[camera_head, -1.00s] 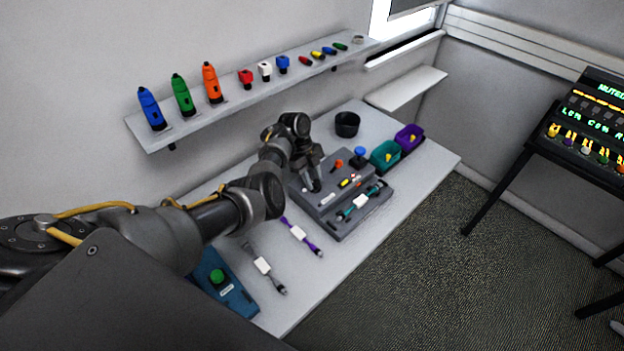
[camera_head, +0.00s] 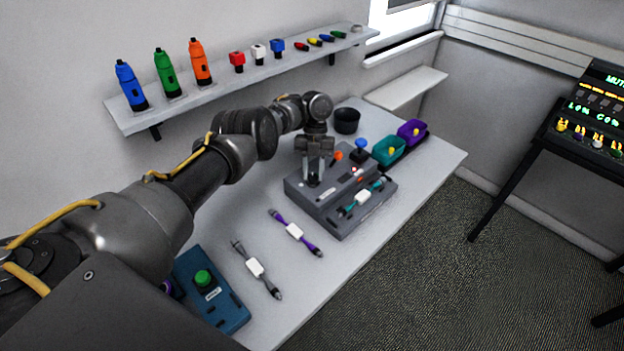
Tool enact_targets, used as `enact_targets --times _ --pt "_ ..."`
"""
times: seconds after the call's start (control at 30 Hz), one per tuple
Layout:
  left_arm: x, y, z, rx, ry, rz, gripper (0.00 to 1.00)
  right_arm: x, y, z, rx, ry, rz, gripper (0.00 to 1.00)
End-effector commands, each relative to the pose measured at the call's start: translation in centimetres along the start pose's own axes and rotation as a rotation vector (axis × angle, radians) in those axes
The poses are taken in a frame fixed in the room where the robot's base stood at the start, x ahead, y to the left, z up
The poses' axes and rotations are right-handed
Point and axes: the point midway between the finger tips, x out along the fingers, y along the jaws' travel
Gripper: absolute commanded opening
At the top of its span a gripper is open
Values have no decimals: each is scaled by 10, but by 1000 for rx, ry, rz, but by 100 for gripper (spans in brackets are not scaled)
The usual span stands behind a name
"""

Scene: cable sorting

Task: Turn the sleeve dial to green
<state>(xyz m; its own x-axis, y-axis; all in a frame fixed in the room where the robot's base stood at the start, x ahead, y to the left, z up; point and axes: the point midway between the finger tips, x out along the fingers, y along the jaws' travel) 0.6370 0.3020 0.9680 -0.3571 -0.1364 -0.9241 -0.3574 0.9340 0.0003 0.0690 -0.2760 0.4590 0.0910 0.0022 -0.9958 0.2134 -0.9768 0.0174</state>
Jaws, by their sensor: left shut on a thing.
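The grey cable machine (camera_head: 335,208) stands on the white table, with an orange knob (camera_head: 337,156) and a small red mark on its top. My left gripper (camera_head: 313,176) points down over the left part of the machine's top, its fingers closed around a small dark dial there. The fingers hide most of the dial, so its setting cannot be read. A cable with teal ends (camera_head: 362,198) and a white label lies in the machine's lower front step. My right gripper is out of view.
A purple cable (camera_head: 295,231) and a grey cable (camera_head: 255,267) lie left of the machine. A blue box (camera_head: 222,306) with a green button is nearer. A black cup (camera_head: 347,120), blue button (camera_head: 361,146), teal bin (camera_head: 389,150) and purple bin (camera_head: 412,132) stand behind.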

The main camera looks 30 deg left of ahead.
Motion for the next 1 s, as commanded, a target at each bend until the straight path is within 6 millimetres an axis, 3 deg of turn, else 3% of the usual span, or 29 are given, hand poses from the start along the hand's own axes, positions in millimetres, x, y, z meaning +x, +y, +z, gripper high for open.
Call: enact_targets --times 0.03,0.3,0.6,1.0 --pt "6 -1 2 40 1 17 7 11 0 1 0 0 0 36" --pt "4 -2 0 238 2 99 7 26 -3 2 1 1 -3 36" --pt "2 -4 -1 374 3 155 7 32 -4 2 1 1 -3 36" --pt "2 -4 -1 422 3 175 7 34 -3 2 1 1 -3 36"
